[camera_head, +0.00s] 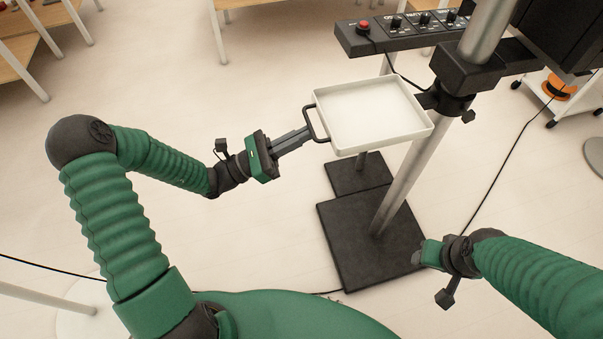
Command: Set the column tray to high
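The column tray (370,114) is a shallow cream tray with a raised rim, empty, on a dark clamp (452,100) around a grey metal column (408,180). A black handle (322,137) sticks out from its left side. My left gripper (309,132) reaches in from the left, its narrow fingers close together on the outer bar of the handle; it looks shut on it. My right gripper (430,254) is low at the right, apart from the tray, beside the column's base. Its fingers are hidden, so I cannot tell its opening.
The column stands on a black square base plate (365,245). A control panel (400,31) with a red button (364,26) and several knobs is behind the tray. A dark cable (505,165) runs at the right. Pale floor is open at the left.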

